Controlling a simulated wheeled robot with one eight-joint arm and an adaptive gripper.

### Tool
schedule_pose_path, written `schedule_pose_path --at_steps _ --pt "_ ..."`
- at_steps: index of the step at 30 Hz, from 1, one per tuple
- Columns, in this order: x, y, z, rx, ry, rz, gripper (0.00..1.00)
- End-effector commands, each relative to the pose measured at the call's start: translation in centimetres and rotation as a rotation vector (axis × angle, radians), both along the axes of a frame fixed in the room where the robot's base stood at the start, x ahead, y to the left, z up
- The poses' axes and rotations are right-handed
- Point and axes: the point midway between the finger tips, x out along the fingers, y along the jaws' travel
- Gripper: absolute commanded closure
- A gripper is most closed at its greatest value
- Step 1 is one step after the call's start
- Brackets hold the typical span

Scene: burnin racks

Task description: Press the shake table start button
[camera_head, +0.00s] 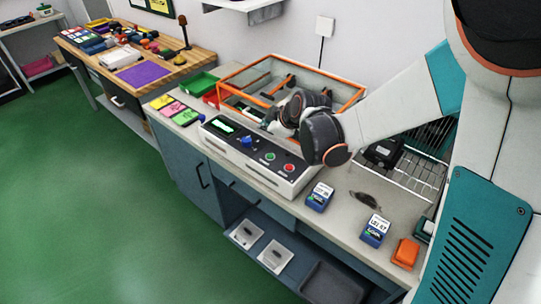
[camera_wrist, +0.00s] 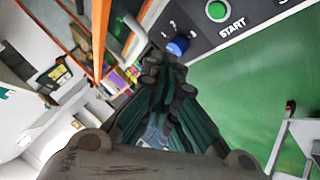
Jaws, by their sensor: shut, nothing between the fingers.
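The shake table's control panel (camera_head: 255,150) faces the front of the bench, with a lit display, a blue knob (camera_head: 246,141), a green button (camera_head: 270,156) and a red button (camera_head: 289,168). In the wrist view the green button (camera_wrist: 217,10) has the word START beside it, and the blue knob (camera_wrist: 177,46) lies close to my fingertips in the picture. My gripper (camera_head: 278,122) is shut and empty, above the panel's back edge by the orange-framed table. Its fingers (camera_wrist: 162,66) point away from the green button; I see no contact with it.
The orange-framed clear enclosure (camera_head: 334,86) stands right behind the panel. Blue labelled boxes (camera_head: 320,196) and an orange block (camera_head: 405,252) sit on the bench to the right. A wire rack (camera_head: 418,172) is behind them. Green and red bins (camera_head: 199,84) are at the left.

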Motion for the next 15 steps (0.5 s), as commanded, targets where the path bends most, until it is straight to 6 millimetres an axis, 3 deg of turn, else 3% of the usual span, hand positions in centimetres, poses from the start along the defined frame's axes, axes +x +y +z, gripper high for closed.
schedule_pose_path --at_steps 15 --pt "0.0 0.0 -5.8 0.0 0.0 0.0 1.0"
